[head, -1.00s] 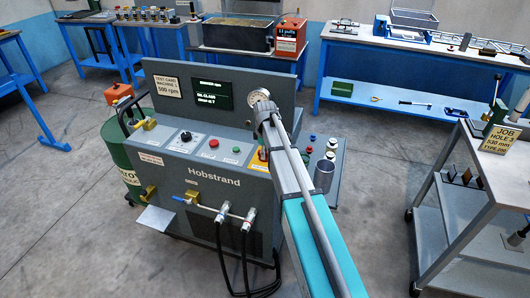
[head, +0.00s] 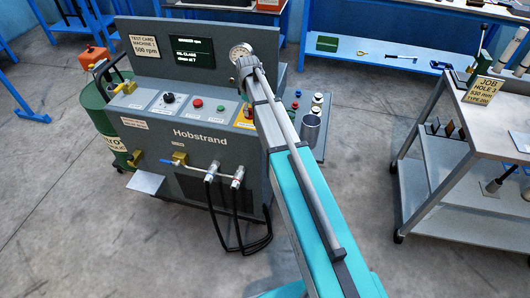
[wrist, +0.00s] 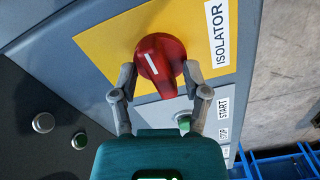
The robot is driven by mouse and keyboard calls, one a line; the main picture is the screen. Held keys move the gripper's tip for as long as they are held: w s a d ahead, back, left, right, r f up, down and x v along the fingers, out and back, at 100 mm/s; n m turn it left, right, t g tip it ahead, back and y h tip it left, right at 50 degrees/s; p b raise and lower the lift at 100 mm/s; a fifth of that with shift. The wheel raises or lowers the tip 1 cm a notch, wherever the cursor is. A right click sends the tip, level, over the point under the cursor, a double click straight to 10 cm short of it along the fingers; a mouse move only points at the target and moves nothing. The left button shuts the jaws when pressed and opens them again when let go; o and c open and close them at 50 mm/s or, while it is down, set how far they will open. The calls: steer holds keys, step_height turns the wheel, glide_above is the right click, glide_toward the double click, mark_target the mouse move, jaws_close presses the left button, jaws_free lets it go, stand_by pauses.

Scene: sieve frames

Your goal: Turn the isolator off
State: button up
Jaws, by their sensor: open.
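The isolator is a red rotary knob (wrist: 158,60) with a white pointer line, on a yellow plate (wrist: 105,48) beside a white ISOLATOR label (wrist: 217,32) in the wrist view. My gripper (wrist: 158,75) is open, with one finger on each side of the knob's lower part. I cannot tell whether the fingers touch it. In the head view the yellow plate (head: 241,121) shows at the right end of the Hobstrand machine's panel. My arm hides most of the isolator and the gripper there.
A green button (wrist: 184,122) by the START label sits just below the knob in the wrist view.

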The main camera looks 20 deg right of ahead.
mark_target(250, 109)
steer(key=m, duration=1.4)
steer(key=shift+r+m+p, duration=0.3)
steer(key=shift+r+p, duration=0.05)
step_height(250, 109, up, 13)
steer(key=p, duration=1.3)
steer(key=s+f+n+b, duration=0.3)
steer(key=s+f+b, duration=0.2)
steer(key=s, duration=0.8)
steer(key=s+a+f+n+b, duration=0.1)
steer(key=s+f+n+b, duration=0.2)
steer(key=s, duration=1)
step_height(250, 109, down, 2)
steer(key=shift+s+a+f+b, duration=0.15)
steer(key=shift+a+b, duration=0.15)
steer(key=shift+b, duration=0.8)
